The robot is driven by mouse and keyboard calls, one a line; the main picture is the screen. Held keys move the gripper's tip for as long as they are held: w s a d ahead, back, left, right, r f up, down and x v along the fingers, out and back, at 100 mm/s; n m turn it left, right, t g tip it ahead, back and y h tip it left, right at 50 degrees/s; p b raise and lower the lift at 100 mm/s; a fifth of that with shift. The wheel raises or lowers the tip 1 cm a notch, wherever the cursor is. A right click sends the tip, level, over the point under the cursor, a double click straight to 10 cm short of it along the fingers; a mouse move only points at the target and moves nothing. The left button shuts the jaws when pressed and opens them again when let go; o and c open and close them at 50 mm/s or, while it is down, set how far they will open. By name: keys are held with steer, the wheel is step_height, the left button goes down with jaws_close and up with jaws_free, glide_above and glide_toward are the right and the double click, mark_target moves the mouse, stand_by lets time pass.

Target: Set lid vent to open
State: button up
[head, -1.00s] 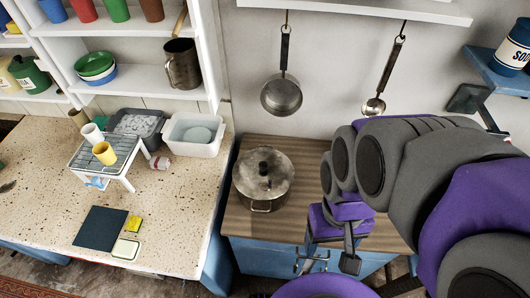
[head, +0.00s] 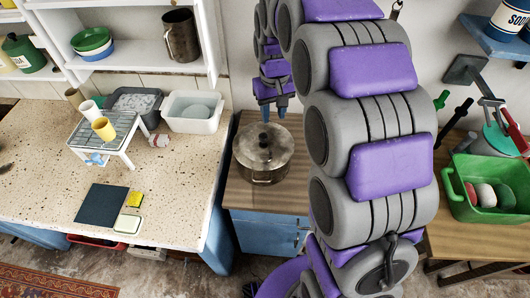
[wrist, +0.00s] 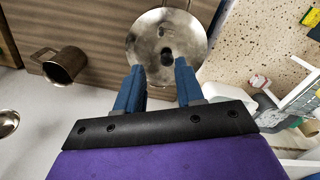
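The metal pot (head: 262,172) stands on the wooden counter top with its lid (head: 250,148) on. The lid has a dark round knob (head: 264,142) and a smaller dark piece (head: 262,127) behind it, possibly the vent; its setting cannot be read. In the wrist view the round lid (wrist: 190,35) lies beyond my fingertips, with the knob (wrist: 167,57) between them in the picture and a small dark mark (wrist: 161,31) farther up. My gripper (head: 275,113) points down above the lid's back edge. Its blue fingers (wrist: 160,66) are apart and hold nothing.
To the left, a speckled counter (head: 40,165) holds a white rack (head: 128,150) and a white basin (head: 193,112). A green tub (head: 455,190) stands at the right.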

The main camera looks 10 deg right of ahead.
mark_target(270, 151)
steer(key=f+b, duration=0.1)
steer(key=f, duration=0.5)
steer(key=f+b, duration=0.1)
steer(key=f, duration=0.5)
steer(key=f+b, duration=0.1)
steer(key=f, duration=0.5)
steer(key=shift+w+a+b, duration=0.1)
steer(key=shift+w+b, duration=0.2)
steer(key=shift+w, duration=0.1)
steer(key=shift+r, duration=0.1)
jaws_close()
